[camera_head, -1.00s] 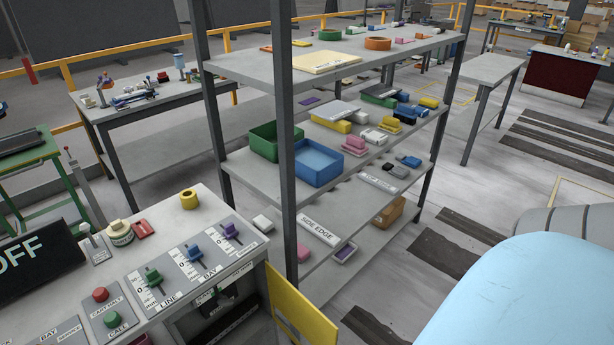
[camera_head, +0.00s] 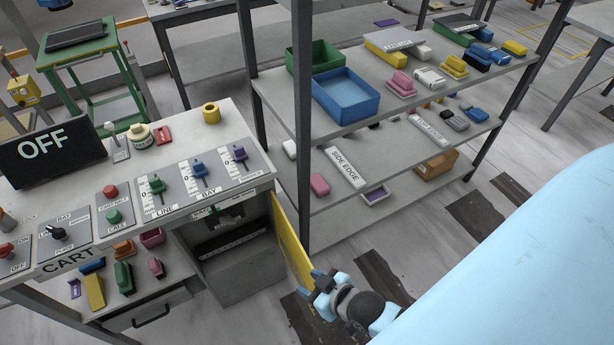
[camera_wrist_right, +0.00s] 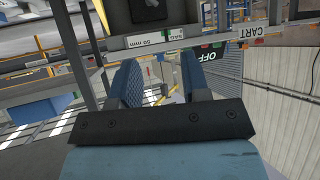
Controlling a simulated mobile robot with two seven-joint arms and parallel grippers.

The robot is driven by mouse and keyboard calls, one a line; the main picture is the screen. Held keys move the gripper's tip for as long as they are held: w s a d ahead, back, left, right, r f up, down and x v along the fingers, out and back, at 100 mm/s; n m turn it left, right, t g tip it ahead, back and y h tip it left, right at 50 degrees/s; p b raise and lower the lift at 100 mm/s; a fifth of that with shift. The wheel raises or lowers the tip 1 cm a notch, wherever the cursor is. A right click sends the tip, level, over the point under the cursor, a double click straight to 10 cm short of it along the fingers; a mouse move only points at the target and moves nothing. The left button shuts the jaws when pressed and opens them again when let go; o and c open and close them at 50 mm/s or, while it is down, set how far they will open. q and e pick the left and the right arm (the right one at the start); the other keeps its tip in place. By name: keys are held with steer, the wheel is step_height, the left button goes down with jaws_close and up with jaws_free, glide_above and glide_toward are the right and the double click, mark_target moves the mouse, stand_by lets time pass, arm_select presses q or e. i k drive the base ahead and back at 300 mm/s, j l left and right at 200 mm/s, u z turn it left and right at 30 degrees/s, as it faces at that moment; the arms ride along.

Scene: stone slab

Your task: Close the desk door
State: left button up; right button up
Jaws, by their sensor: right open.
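The desk door (camera_head: 291,243) is a yellow panel seen nearly edge-on in the head view. It stands open at the right side of the desk's cabinet (camera_head: 235,287), whose dark inside shows. My right gripper (camera_head: 318,283) is just to the right of the door's lower outer end; I cannot tell whether it touches the door. In the right wrist view its two blue finger pads (camera_wrist_right: 160,85) stand apart with nothing between them. My left gripper is not in view.
A grey shelf rack (camera_head: 303,170) with bins and blocks stands close behind the door, one post beside it. The desk top (camera_head: 180,130) holds a control panel and an OFF display (camera_head: 52,148). Bare floor lies in front of the cabinet.

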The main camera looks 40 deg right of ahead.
mark_target(303, 265)
steer(key=k+l, duration=0.1)
steer(key=l, duration=0.25)
steer(key=l+u, duration=0.1)
steer(key=l, duration=0.3)
steer(key=k+l, duration=0.15)
steer(key=l, duration=0.2)
steer(key=k+l+u, duration=0.15)
steer(key=l, duration=0.55)
steer(key=k, duration=0.55)
steer(key=i+l+u, duration=0.25)
steer(key=l+u, duration=0.2)
steer(key=l, duration=1.1)
steer(key=l+u, duration=0.45)
steer(key=l, duration=1.05)
